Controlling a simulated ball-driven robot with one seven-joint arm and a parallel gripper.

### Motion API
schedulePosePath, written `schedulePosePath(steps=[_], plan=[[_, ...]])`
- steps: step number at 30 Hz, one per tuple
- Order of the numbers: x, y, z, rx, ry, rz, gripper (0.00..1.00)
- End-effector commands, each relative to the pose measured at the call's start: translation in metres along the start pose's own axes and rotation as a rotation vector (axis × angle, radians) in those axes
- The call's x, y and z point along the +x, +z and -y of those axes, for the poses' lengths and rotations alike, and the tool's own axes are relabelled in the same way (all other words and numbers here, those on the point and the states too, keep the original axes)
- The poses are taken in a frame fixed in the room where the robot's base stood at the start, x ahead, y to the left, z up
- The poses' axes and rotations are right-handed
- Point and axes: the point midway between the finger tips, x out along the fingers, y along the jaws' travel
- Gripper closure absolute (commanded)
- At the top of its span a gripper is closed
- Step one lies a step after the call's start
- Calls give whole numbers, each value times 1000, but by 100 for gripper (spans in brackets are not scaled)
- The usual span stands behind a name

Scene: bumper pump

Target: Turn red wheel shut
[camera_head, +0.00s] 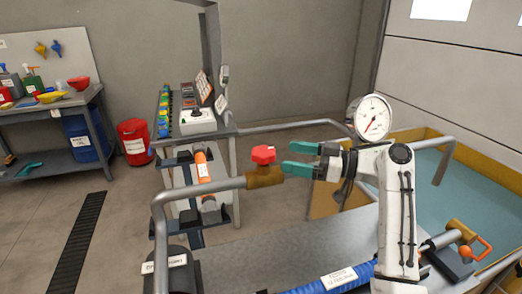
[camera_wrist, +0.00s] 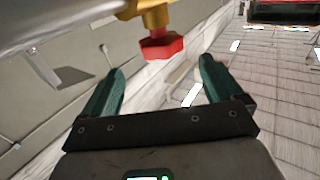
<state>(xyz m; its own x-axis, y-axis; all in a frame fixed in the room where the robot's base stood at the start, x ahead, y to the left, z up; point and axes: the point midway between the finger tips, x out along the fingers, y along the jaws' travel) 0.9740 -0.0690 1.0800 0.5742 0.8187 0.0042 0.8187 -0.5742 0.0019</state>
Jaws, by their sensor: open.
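The red wheel (camera_head: 263,155) sits on top of a brass valve body (camera_head: 264,177) on a grey pipe in the head view. In the wrist view the red wheel (camera_wrist: 162,47) shows ahead of the fingers, near the top middle, below the brass valve stem (camera_wrist: 155,17). My gripper (camera_head: 292,158) has green fingers, comes from the right and points left at the wheel. In the wrist view my gripper (camera_wrist: 162,80) is open, its fingers apart with nothing between them. The wheel lies just beyond the fingertips, and no contact shows.
The grey pipe (camera_head: 205,187) runs left from the valve and bends down. A pressure gauge (camera_head: 372,118) stands behind my arm. An orange-handled valve (camera_head: 468,250) is at the lower right. A tank of blue-green liquid (camera_head: 470,190) is at right. A control stand (camera_head: 197,122) is behind the pipe.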

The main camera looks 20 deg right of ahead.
Motion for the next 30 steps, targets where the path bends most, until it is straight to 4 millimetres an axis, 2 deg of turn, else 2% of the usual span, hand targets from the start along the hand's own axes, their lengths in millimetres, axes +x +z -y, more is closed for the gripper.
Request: schedulePosePath(steps=[15,21,30], plan=[[86,0,2,3,-3,4,7],[100,1,1,3,-1,4,7],[103,2,1,2,-1,4,7]])
